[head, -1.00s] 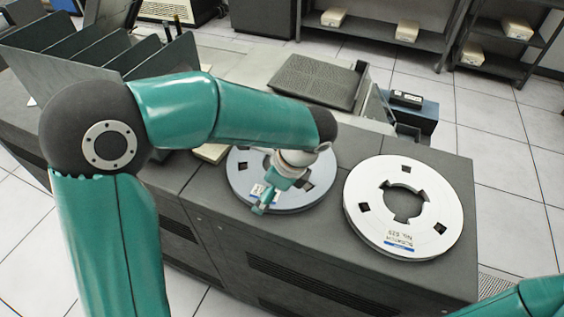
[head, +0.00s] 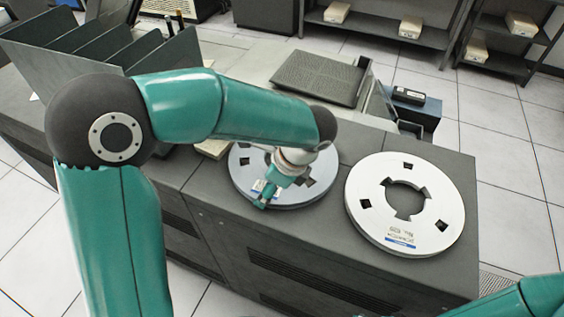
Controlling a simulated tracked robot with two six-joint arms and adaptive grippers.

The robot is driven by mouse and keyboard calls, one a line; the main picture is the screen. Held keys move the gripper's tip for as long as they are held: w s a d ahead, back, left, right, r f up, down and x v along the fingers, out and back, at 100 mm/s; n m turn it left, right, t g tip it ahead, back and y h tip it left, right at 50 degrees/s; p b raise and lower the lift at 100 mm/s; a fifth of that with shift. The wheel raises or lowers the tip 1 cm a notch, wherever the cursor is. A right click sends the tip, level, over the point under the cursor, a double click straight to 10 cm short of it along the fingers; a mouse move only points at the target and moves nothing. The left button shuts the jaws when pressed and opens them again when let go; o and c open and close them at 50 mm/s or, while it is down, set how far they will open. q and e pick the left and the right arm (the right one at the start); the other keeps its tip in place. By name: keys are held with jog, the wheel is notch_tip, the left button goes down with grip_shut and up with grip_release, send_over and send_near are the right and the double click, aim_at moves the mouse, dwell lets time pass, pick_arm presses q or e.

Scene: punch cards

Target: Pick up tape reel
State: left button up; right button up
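Two tape reels lie flat on the dark grey cabinet top. The left reel (head: 318,184) is grey-blue and partly hidden under my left arm. The right reel (head: 447,205) is lighter, with a round notched centre hole and a blue-edged label, and nothing touches it. My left gripper (head: 262,201) points down over the front part of the left reel, by its label. It is small and partly hidden by my wrist, so I cannot tell whether its fingers are open or touching the reel. My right arm shows only at the lower right edge, its gripper out of view.
The cabinet top (head: 330,226) has bare room in front of and between the reels. A dark divider rack (head: 45,65) stands at the left. Behind are a dark ridged pad (head: 318,78) and a blue box (head: 420,112). Shelves with cream boxes (head: 410,27) stand farther back.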

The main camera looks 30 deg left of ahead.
pick_arm(q)
jog(key=shift+r, duration=0.1)
notch_tip(320, 180, up, 25)
jog(key=p, duration=0.6)
jog(key=shift+p, duration=0.4)
dwell(0.7)
